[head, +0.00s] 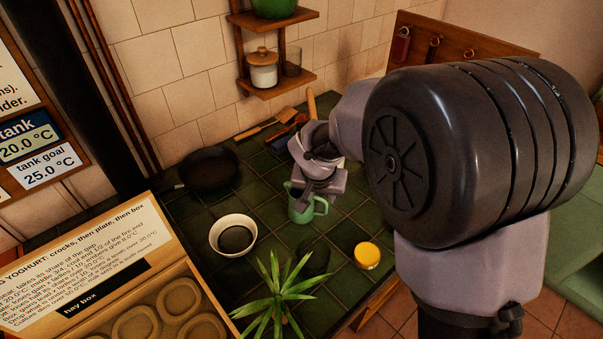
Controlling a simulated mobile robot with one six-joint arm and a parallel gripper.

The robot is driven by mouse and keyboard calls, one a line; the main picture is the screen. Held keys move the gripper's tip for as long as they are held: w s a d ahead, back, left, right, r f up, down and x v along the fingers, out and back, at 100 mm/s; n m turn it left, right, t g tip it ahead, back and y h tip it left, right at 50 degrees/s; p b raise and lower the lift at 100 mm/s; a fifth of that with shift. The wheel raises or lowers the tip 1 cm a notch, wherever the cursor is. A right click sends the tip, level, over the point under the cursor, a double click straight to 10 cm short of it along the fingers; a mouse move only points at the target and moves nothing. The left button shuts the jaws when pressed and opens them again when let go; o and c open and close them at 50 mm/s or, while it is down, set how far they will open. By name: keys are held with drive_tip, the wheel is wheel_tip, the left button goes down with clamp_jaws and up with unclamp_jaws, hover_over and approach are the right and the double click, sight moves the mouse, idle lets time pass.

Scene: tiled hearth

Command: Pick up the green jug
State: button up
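The green jug (301,212) stands on the dark green tiled surface near the middle of the head view, with its handle toward the right. My gripper (316,192) reaches down from the upper right, right over the jug's mouth. It hides much of the jug's rim and top. The fingertips overlap the jug in the picture, and I cannot tell whether they touch it or how far apart they are.
A white bowl (219,238), a black pan (209,167), a yellow-lidded jar (367,256) and a spiky plant (274,300) surround the jug. Wooden-handled tools (264,129) lie behind. A hay box (60,290) fills the lower left. Bare tiles (345,225) lie right of the jug.

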sight(325, 208)
drive_tip(key=b+x, duration=0.1)
drive_tip(key=x, duration=0.3)
drive_tip(key=b+x, duration=0.1)
drive_tip(key=x, duration=0.3)
drive_tip(key=d+b+x, duration=0.1)
drive_tip(key=x, duration=0.4)
drive_tip(key=shift+s+f+b, duration=0.1)
drive_tip(key=shift+b, duration=0.2)
drive_tip(key=shift+s, duration=0.1)
drive_tip(key=shift+c, duration=1.1)
drive_tip(key=shift+a, duration=0.1)
clamp_jaws()
drive_tip(key=shift+r, duration=0.2)
